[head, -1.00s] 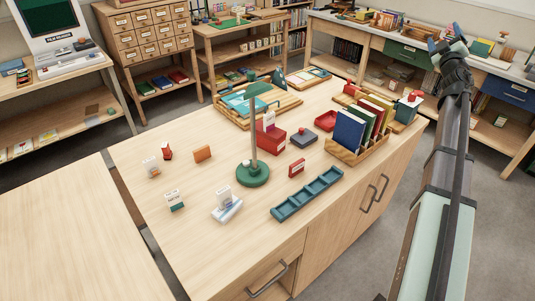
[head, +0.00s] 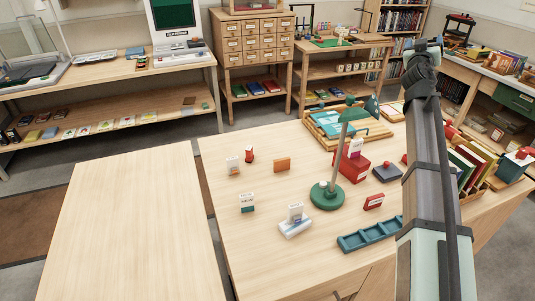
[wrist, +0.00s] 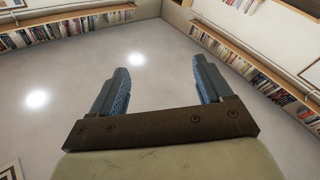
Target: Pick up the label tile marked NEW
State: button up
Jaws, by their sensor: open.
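Several small label tiles stand on the wooden table (head: 268,262). Their print is too small to read, so I cannot tell which is marked NEW. They include a white tile (head: 233,164), a red one (head: 249,154), an orange one (head: 282,164), a white and green one (head: 247,202) and a red one with a white face (head: 373,201). Another white tile (head: 295,212) stands in a pale holder. My gripper (wrist: 160,68) is open and empty in the wrist view, its fingers towards the ceiling. It is raised away from the tiles.
A green lamp (head: 327,195) stands mid-table, with a red box (head: 352,168) behind it. A teal compartment tray (head: 370,235) lies at the front, partly behind my arm. Upright folders (head: 466,168) stand at right. The table's left front is clear.

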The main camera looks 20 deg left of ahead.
jog(key=s+a+m+g+y, duration=0.1)
jog(key=s+a, duration=0.2)
jog(key=a, duration=0.6)
jog(key=s+a+m, duration=0.1)
jog(key=s+a, duration=0.3)
jog(key=a, duration=0.5)
jog(key=n+g+y, duration=0.3)
jog(key=n+g, duration=0.3)
jog(key=g, duration=1)
send_over(247, 196)
jog(key=s+d, duration=0.3)
notch_tip(247, 196, down, 31)
jog(key=x, duration=0.8)
jog(key=shift+w+f, duration=0.15)
jog(key=shift+f, duration=0.05)
jog(key=shift+x, duration=2.6)
jog(key=shift+s, duration=0.2)
